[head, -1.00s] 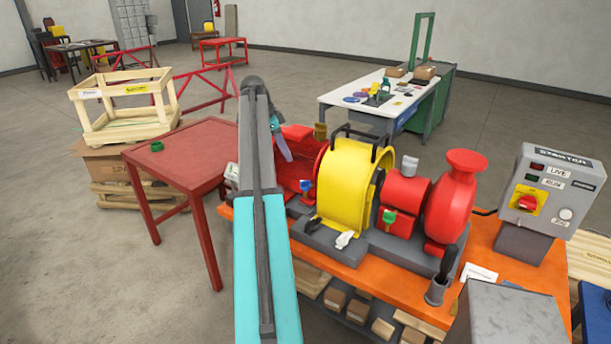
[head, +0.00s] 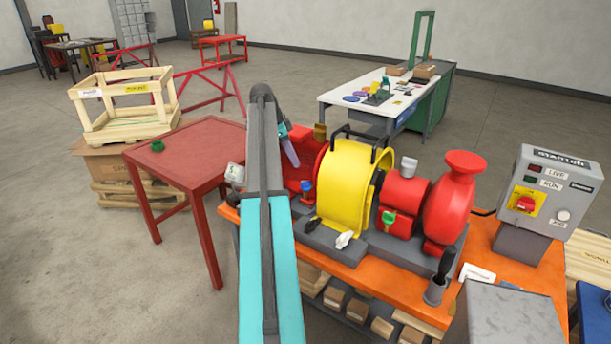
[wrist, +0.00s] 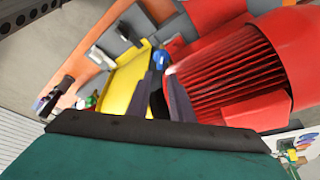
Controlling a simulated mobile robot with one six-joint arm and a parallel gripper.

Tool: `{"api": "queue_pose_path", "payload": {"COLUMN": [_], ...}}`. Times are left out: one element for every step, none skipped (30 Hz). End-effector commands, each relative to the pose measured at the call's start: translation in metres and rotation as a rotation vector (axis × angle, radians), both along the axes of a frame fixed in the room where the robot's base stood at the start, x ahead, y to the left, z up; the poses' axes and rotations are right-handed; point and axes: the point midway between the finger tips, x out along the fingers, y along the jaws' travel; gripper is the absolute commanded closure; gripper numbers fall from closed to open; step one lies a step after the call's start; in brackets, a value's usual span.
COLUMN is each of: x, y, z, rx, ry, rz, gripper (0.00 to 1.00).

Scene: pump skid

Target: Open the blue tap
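The blue tap (head: 307,186) is a small blue handle low at the foot of the red ribbed motor (head: 301,170), left of the yellow guard (head: 345,190). In the wrist view the blue tap (wrist: 159,60) shows just beyond my fingertips, between the yellow guard and the red motor. My gripper (wrist: 160,80) points toward it, with two dark fingers a little apart and nothing seen between them. In the head view my gripper (head: 290,152) is partly hidden by my arm, above the motor. A gap seems to remain between fingers and tap.
A green tap (head: 389,217) sits on the red pump (head: 405,195), right of the guard. A white glove-like item (head: 344,240) lies on the skid base. A starter box (head: 548,190) stands at the right. A red table (head: 185,155) is at the left.

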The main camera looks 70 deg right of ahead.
Motion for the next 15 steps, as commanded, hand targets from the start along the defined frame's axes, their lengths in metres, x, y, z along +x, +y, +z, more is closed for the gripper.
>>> {"api": "queue_pose_path", "payload": {"x": [-0.003,-0.005,-0.006,-0.008,-0.009,-0.010,-0.011,-0.013,-0.014,-0.015,-0.016,-0.018,-0.019,-0.020,-0.022], "y": [0.000,-0.001,-0.002,-0.003,-0.004,-0.005,-0.006,-0.006,-0.007,-0.008,-0.008,-0.010,-0.010,-0.011,-0.012], "z": [-0.005,-0.008,-0.013,-0.016,-0.020,-0.024,-0.027,-0.031,-0.036,-0.039,-0.042,-0.046,-0.050,-0.053,-0.058], "rx": [0.002,0.001,0.000,0.001,0.002,0.001,0.000,0.001,0.002,0.002,0.002,0.001,0.001,0.002,0.002], "ry": [0.001,0.000,0.000,0.001,0.000,0.001,0.000,0.000,0.001,0.000,0.001,0.000,0.000,0.001,0.001], "rz": [-0.001,0.000,-0.001,-0.002,-0.001,-0.002,-0.001,0.000,-0.001,-0.001,-0.001,0.000,0.000,-0.001,-0.001], "gripper": [0.80,0.80,0.80,0.80,0.80,0.80,0.80,0.80,0.80,0.80,0.80,0.80,0.80,0.80,0.80]}}
